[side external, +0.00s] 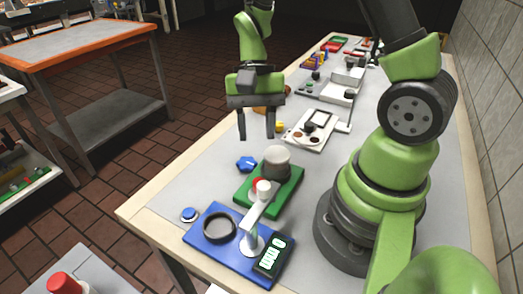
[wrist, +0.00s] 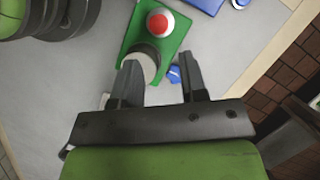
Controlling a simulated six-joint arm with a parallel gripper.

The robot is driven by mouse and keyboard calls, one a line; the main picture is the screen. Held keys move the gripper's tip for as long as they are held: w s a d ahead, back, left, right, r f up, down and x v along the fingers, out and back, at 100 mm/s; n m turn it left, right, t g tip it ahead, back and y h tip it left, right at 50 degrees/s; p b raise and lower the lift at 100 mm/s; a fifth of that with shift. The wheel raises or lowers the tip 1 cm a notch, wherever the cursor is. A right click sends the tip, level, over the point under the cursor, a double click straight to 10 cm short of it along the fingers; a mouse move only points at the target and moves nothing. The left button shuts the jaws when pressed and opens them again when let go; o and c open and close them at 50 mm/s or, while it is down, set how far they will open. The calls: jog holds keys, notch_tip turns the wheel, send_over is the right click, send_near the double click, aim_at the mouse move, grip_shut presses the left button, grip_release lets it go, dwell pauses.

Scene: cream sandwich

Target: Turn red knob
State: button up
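A green board (side external: 287,197) lies on the work table and also shows in the wrist view (wrist: 173,45). A red round knob (wrist: 160,22) with a pale ring sits on it; in the side view only a sliver of red (side external: 257,184) shows behind a white post. A grey-white cylinder (side external: 276,160) stands on the same board, and its pale top shows in the wrist view (wrist: 144,62). My gripper (side external: 257,137) is open and empty, raised above the table beyond the board. In the wrist view my gripper (wrist: 160,62) has its fingers apart, short of the red knob.
A blue board (side external: 208,243) with a black ring, white post and green-digit display lies nearer. A blue lobed piece (side external: 246,163) lies beside the green board; a blue button (side external: 189,215) is near the edge. A white board (side external: 310,131) and several devices lie farther back.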

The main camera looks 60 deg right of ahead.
aim_at(258, 180)
jog(key=a+f+n, duration=0.1)
jog(key=f, duration=0.2)
jog(key=s+a+f+n, duration=0.1)
jog(key=f, duration=0.2)
jog(key=s+f+n+g+h, duration=0.1)
jog(key=f, duration=0.2)
jog(key=shift+a+f, duration=0.1)
jog(key=shift+a, duration=0.3)
jog(key=c, duration=0.6)
jog(key=shift+n+g+h, duration=0.4)
jog(key=shift+n+h, duration=0.4)
jog(key=shift+n, duration=1.6)
jog(key=shift+c, duration=0.2)
